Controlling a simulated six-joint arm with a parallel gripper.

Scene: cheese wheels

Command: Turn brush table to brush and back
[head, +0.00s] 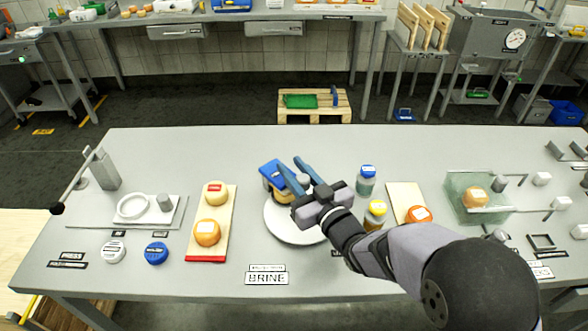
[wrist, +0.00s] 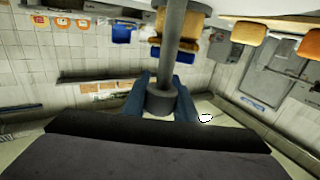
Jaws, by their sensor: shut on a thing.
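The brush table is a round white disc (head: 283,229) in the middle of the grey bench. A blue-topped brush block with a tan lower part (head: 273,173) sits over its back left; it also shows behind the post in the wrist view (wrist: 168,53). My gripper (head: 304,176) reaches in over the disc from the right, its two blue fingers on either side of a grey knob. In the wrist view the knob (wrist: 161,102) ends a grey post and is gripped between the fingers. My gripper hides the disc's right side.
A board with two cheese wheels (head: 228,222) lies left of the disc. A blue-capped jar (head: 367,182) and a yellow-capped jar (head: 375,216) stand close on the right, near my arm. A BRINE sign (head: 266,278) is in front. The bench's back middle is clear.

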